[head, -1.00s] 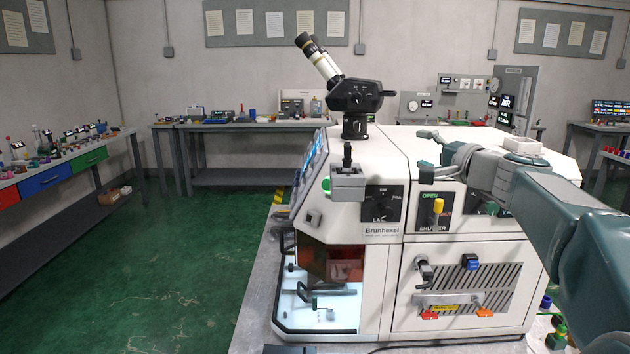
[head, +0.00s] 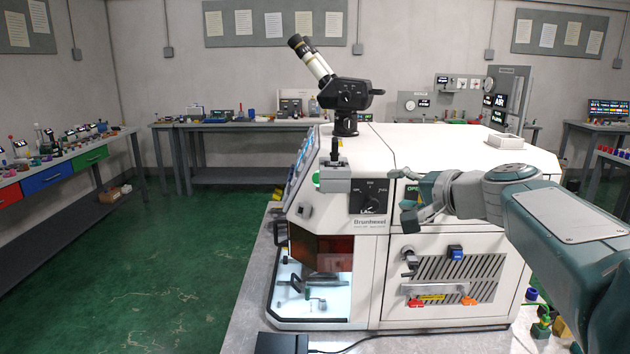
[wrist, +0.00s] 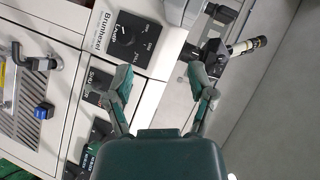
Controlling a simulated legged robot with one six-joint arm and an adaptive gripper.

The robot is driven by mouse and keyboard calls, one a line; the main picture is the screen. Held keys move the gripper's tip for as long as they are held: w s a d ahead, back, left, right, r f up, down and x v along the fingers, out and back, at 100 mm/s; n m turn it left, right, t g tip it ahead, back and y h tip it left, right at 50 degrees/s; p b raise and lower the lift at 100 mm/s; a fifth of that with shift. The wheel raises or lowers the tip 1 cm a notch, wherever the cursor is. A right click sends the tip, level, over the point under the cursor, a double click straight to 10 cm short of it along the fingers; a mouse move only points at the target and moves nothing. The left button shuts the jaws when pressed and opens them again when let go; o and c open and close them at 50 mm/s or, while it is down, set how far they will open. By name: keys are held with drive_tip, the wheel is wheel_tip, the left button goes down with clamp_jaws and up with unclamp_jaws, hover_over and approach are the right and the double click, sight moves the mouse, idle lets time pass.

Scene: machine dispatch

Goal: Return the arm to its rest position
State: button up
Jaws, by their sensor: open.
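My gripper (head: 414,204) is in front of the upper front panel of the white Brunhexel machine (head: 440,170), at the end of my green and grey arm. In the wrist view my gripper (wrist: 161,88) has its two fingers spread apart with nothing between them. Behind the fingers lie the machine's white panel and a grey surface. The black dial (head: 369,198) is just left of my gripper in the head view; it also shows in the wrist view (wrist: 127,37). My gripper and forearm mostly cover the shutter switch and the controls beside it in the head view.
A microscope head (head: 345,95) rises from the machine's top. A joystick box (head: 335,176) sticks out at its left corner. Vent-panel handles (head: 410,258) stand below my gripper. A black box (head: 282,343) lies on the table's front. Green floor (head: 170,270) is clear on the left.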

drive_tip(key=s+f+n+g+h, duration=0.3)
drive_tip(key=s+f, duration=0.7)
drive_tip(key=s, duration=0.4)
drive_tip(key=s+f+n+g+h, duration=0.3)
drive_tip(key=s+f+n+h, duration=0.1)
drive_tip(key=s+f, duration=0.7)
drive_tip(key=s+h, duration=0.1)
drive_tip(key=s, duration=0.2)
drive_tip(key=shift+d+f+n+g, duration=0.25)
drive_tip(key=shift+d+n+g, duration=0.05)
drive_tip(key=shift+d+n, duration=0.1)
drive_tip(key=shift+a, duration=0.2)
